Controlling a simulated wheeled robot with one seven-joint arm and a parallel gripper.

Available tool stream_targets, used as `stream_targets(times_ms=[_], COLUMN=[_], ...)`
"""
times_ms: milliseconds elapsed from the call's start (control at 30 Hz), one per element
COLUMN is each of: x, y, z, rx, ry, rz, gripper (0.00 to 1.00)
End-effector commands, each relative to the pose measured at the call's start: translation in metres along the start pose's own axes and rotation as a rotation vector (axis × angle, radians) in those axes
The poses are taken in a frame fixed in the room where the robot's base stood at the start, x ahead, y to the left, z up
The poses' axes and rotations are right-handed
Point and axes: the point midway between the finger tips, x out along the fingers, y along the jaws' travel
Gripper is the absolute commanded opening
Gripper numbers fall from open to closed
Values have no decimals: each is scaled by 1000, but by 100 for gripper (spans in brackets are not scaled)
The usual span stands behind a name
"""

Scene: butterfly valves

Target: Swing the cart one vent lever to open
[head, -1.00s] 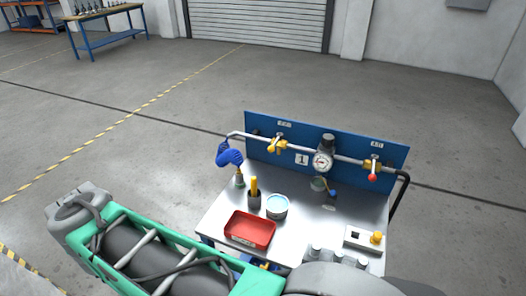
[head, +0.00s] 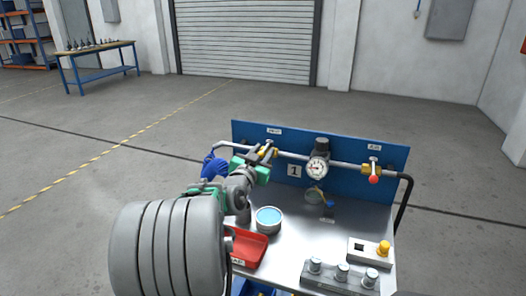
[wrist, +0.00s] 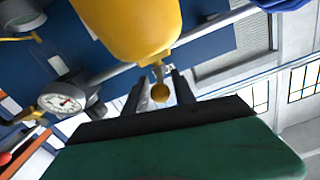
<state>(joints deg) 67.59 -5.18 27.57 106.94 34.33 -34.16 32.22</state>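Cart one's blue panel (head: 222,133) carries a pipe with a yellow valve at its left end and another valve with a red knob (head: 373,179) at its right end. The small labels are too blurred to read, so I cannot tell which is the vent. My gripper (head: 266,152) is at the left valve and mostly hides it. In the wrist view, the large yellow valve part (wrist: 130,28) is close, with a small yellow ball end (wrist: 159,92) between my gripper's dark fingers (wrist: 158,90). The fingers stand apart, with gaps beside the ball.
A blue hose or glove (head: 213,166) hangs at left.

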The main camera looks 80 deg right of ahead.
Motion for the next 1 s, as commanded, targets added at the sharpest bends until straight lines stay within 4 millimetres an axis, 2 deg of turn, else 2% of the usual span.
stream_targets(times_ms=[267, 667, 1000], x=[5, 5, 4], y=[0, 0, -1], z=[1, 1, 1], rx=[0, 0, 0], ry=[0, -1, -2], rz=[-1, -1, -1], gripper=[32, 0, 0])
